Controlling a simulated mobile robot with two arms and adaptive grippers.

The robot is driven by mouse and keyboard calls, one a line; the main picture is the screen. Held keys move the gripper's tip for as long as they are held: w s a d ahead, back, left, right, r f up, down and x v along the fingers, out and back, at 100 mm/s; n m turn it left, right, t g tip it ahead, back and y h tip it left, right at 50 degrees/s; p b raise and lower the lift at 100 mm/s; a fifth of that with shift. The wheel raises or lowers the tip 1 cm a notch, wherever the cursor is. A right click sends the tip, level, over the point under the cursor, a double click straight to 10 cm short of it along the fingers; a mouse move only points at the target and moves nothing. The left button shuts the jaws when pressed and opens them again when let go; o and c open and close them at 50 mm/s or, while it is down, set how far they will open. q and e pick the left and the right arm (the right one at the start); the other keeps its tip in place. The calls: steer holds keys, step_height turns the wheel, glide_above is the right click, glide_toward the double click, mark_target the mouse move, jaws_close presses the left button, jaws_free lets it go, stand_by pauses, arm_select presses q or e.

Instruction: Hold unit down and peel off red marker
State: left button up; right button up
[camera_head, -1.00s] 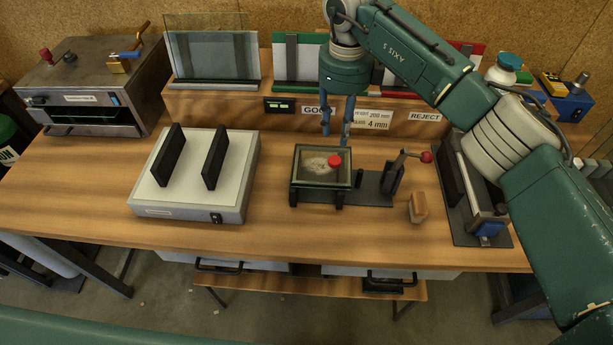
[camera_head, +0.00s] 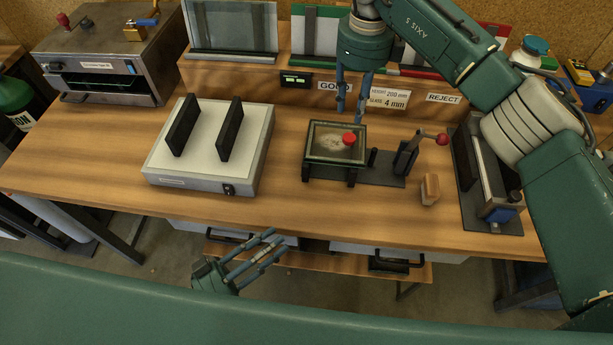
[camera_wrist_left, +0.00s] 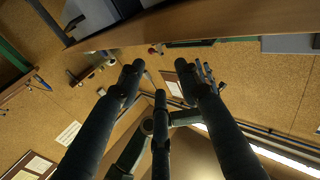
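The unit (camera_head: 324,154) is a small dark-framed glass pane over a pale patch, on a black stand at the table's middle. The red marker (camera_head: 349,138) sits on it, right of centre. My right gripper (camera_head: 351,120) points down at the unit's back edge, its fingers apart and nothing visible between them; I cannot tell whether they touch the frame. My left gripper (camera_head: 272,250) is in front of the table's front edge, low and left of the unit, fingers spread and empty. Its spread fingers fill the left wrist view (camera_wrist_left: 165,85).
A lever with a red knob (camera_head: 442,139) rises right of the unit, near a wooden block (camera_head: 429,189). A grey box with black uprights (camera_head: 203,184) stands left, a clamp fixture (camera_head: 480,221) at far right. Glass racks and a GOOD/REJECT ledge (camera_head: 407,99) lie behind.

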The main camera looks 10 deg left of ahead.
mark_target(325, 140)
arm_select(q)
steer(key=w+d+r+n+t+y, duration=0.1)
steer(key=w+n+y, duration=0.1)
steer(key=n, duration=0.3)
steer(key=w+d+r+n+t+y, duration=0.1)
steer(key=w+r+n+t+y, duration=0.1)
steer(key=w+n, duration=0.3)
steer(key=w+d+r+n+t+y, duration=0.1)
steer(key=w+r+n+y, duration=0.1)
steer(key=w+n, duration=0.1)
steer(key=shift+w+d+n+y, duration=0.15)
steer(key=shift+w+n+y, duration=0.25)
steer(key=shift+n, duration=0.5)
steer(key=w+d+n, duration=0.1)
steer(key=n, duration=0.1)
steer(key=w+d+r+n+y, duration=0.1)
steer(key=n, duration=0.2)
steer(key=w+d+r+n+y, duration=0.1)
steer(key=n, duration=0.2)
steer(key=shift+w, duration=0.7)
steer(key=x, duration=1.1)
steer(key=shift+w+f, duration=0.15)
steer(key=shift+w, duration=0.1)
